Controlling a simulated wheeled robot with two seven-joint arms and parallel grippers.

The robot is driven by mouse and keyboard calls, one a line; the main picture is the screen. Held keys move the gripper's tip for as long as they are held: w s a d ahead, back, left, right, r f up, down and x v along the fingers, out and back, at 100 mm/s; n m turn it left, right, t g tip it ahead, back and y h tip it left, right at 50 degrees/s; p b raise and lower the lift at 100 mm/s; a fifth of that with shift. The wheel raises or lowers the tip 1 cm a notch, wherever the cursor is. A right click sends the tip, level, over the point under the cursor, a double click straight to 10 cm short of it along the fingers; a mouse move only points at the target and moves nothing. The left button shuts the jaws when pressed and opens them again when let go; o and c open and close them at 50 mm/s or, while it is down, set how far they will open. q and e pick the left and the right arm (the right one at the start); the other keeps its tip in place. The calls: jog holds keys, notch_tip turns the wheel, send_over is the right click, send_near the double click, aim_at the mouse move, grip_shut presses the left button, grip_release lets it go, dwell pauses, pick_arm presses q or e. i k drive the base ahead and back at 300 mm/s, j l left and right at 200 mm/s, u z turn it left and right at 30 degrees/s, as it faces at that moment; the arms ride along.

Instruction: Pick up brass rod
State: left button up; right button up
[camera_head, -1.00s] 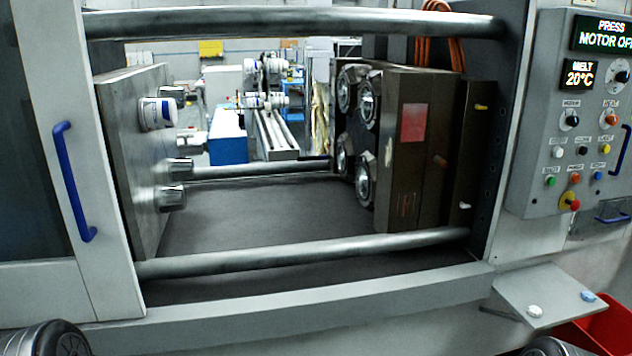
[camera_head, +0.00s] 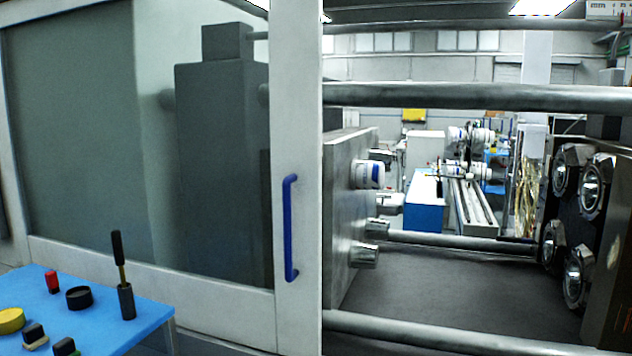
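The brass rod (camera_head: 122,274) stands nearly upright, tilted slightly, at the right part of a blue table at the lower left. A black grip (camera_head: 117,245) covers its upper end. Its lower end is hidden in a dark grey cylindrical holder (camera_head: 127,302). Only a short brass-coloured stretch shows between grip and holder. Neither of my grippers is in view.
The blue table (camera_head: 95,305) also bears a red piece (camera_head: 52,282), a black round cup (camera_head: 79,298), a yellow disc (camera_head: 11,320) and small dark blocks (camera_head: 35,334). Behind it stands the machine's glazed door with a blue handle (camera_head: 291,228). The open press bay is at right.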

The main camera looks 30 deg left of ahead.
aim_at(117, 243)
jog(key=u, duration=2.15)
jog(key=i+j+z, duration=0.15)
jog(key=i+z, duration=0.2)
jog(key=i+j+z, duration=0.75)
jog(key=i, duration=0.15)
